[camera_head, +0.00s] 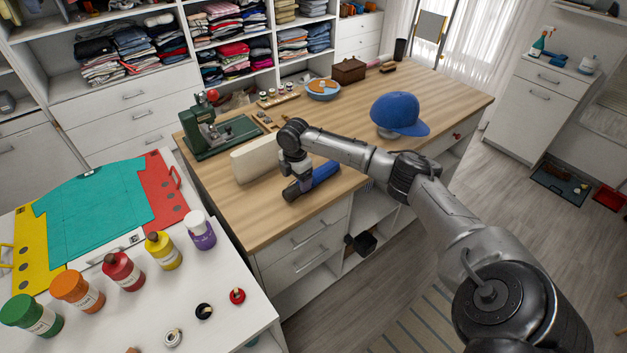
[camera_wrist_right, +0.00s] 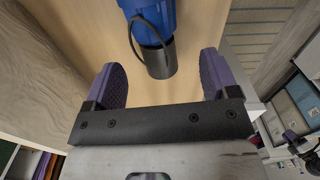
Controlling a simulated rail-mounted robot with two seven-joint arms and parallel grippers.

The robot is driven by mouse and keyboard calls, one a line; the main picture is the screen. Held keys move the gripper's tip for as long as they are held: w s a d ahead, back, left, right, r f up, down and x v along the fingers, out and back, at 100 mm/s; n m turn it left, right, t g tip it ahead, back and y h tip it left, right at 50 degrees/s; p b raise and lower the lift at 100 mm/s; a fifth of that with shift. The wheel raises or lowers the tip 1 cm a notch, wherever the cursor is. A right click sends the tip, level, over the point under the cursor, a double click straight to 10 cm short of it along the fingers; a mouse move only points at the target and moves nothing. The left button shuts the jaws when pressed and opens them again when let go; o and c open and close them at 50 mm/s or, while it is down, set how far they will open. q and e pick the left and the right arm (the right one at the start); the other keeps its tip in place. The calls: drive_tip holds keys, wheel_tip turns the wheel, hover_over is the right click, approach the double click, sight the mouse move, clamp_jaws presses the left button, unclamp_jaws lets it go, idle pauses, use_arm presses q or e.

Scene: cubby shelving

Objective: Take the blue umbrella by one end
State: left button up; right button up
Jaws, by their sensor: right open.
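The blue umbrella (camera_head: 325,172) lies folded on the wooden table top near its front edge, with its dark end to the left in the head view. My right gripper (camera_head: 303,184) points down over that dark end. In the right wrist view the umbrella's blue body (camera_wrist_right: 150,18) runs in from the top, and its black end with a strap loop (camera_wrist_right: 160,62) reaches between the two purple fingers. The right gripper (camera_wrist_right: 161,75) is open, with a gap showing on both sides of the black end. My left gripper is not in view.
A cream block-like object (camera_head: 254,160) stands close behind the umbrella. A green machine (camera_head: 215,135) is further left and a blue cap (camera_head: 398,112) is to the right. Bare table (camera_head: 345,115) lies behind my arm. A white table with bottles (camera_head: 122,272) is at front left.

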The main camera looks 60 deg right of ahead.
sight(297, 185)
drive_tip(key=shift+w+d+f+b, duration=0.1)
drive_tip(key=shift+f+b, duration=0.45)
drive_tip(key=shift+f, duration=2.45)
drive_tip(key=shift+c, duration=0.4)
drive_tip(key=c, duration=1)
drive_tip(key=shift+r, duration=0.1)
drive_tip(key=shift+c, duration=0.4)
drive_tip(key=shift+r, duration=0.1)
